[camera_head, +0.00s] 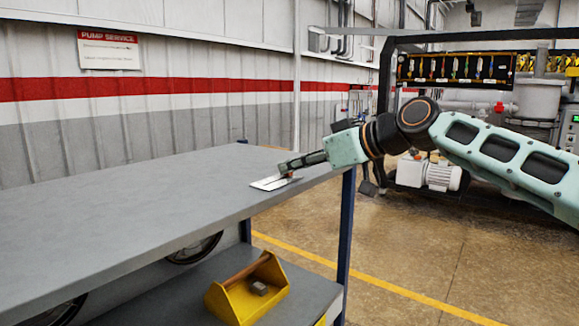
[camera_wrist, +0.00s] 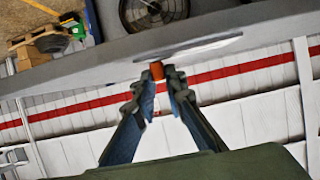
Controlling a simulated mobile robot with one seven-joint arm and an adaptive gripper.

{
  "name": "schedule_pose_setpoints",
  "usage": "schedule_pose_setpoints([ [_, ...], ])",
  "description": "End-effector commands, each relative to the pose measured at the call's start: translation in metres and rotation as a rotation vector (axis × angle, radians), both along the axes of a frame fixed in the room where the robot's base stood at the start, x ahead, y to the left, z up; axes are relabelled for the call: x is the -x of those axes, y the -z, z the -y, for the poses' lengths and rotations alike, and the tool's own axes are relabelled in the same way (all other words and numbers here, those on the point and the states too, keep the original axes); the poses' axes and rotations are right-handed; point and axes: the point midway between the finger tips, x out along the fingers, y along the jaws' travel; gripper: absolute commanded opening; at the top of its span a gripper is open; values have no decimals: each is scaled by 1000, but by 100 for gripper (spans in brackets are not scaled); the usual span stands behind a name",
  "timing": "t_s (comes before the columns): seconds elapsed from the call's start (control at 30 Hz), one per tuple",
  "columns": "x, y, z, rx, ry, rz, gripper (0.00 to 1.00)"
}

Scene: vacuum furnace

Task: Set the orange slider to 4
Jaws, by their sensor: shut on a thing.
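The orange slider (camera_wrist: 157,70) shows between my fingertips in the wrist view. It stands at a flat pale plate (camera_wrist: 205,45), which also lies on the grey table near its right end in the head view (camera_head: 268,184). My gripper (camera_head: 284,169) reaches down to this plate from the right; its fingers (camera_wrist: 160,80) are closed on the slider. The fingers hide part of the slider. Scale marks or numbers on the plate cannot be made out, so I cannot tell the slider's setting.
The grey tabletop (camera_head: 120,220) is otherwise clear to the left. A yellow toolbox (camera_head: 232,305) sits on the lower shelf. A blue table leg (camera_head: 346,240) stands below my arm. A striped wall with a sign (camera_head: 108,50) is behind, and pump machinery (camera_head: 430,175) is beyond right.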

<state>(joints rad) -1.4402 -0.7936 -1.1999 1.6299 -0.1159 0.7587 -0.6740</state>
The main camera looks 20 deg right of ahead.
Motion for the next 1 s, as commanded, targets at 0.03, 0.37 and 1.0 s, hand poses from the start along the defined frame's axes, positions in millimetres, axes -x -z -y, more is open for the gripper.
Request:
schedule_pose_setpoints([
  [0.03, -1, -2, 4, 0, 8, 6, 0],
  [0.37, -1, -1, 3, 0, 7, 5, 29],
  [1.0, 58, -32, 47, -2, 11, 6, 29],
])
